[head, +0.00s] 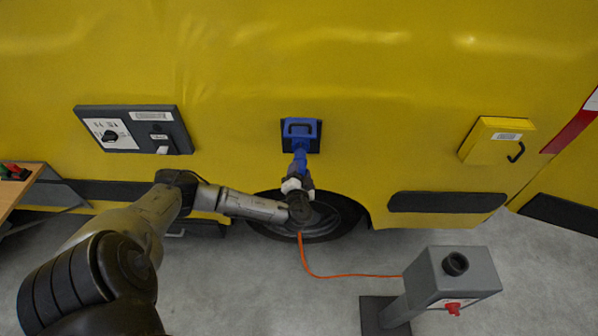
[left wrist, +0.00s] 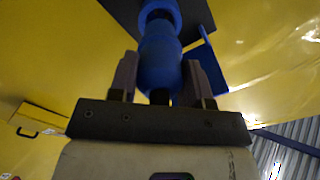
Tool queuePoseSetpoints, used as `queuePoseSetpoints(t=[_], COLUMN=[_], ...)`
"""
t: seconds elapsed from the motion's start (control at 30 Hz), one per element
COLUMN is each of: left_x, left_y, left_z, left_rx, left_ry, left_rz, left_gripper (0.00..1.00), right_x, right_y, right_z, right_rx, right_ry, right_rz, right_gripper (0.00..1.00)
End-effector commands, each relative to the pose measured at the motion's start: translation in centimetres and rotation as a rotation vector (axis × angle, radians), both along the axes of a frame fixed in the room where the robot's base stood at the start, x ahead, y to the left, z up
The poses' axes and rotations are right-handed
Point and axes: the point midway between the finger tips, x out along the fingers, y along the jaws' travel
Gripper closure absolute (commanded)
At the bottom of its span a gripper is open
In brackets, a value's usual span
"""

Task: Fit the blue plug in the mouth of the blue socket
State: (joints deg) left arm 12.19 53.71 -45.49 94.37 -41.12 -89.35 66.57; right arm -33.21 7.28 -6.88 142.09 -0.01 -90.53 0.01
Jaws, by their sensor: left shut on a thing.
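The blue socket (head: 301,130) is on the yellow vehicle side, on a dark backing plate, with its blue lid frame raised. My left gripper (head: 298,178) is just below it, shut on the blue plug (head: 300,160), which points up at the socket. In the left wrist view the plug (left wrist: 160,66) stands between the two fingers, its front end close against the socket's blue parts. The blue lid (left wrist: 208,66) shows to the right of the plug. I cannot tell whether the plug's tip is inside the mouth or just before it. My right gripper is not in view.
An orange cable (head: 330,274) runs from below my left gripper to a grey post box (head: 465,277) with a red knob. A grey switch panel (head: 133,130) is on the vehicle at left, a yellow box (head: 495,141) at right. A table edge (head: 22,183) is far left.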

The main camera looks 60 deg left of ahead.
Motion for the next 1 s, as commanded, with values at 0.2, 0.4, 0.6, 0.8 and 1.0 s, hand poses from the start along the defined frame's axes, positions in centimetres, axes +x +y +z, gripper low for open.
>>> queuePoseSetpoints(t=[0.2,0.4,0.6,0.8,1.0], left_x=[0.2,0.4,0.6,0.8,1.0], left_y=[0.3,0.6,0.9,1.2,1.6], left_z=[0.0,0.0,0.0,0.0,0.0], left_rx=[0.002,0.002,0.001,0.001,0.001], left_ry=[-0.001,-0.001,-0.001,-0.002,-0.002], left_rz=[0.001,0.002,0.001,0.001,0.002], left_gripper=[0.84,0.84,0.84,0.84,0.84], right_x=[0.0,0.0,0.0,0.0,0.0], right_y=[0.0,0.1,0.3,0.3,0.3], right_z=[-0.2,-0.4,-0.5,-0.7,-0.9], right_rx=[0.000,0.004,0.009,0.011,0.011], right_ry=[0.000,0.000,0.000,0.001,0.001], right_rz=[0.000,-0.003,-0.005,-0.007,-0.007], right_gripper=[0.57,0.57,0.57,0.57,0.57])
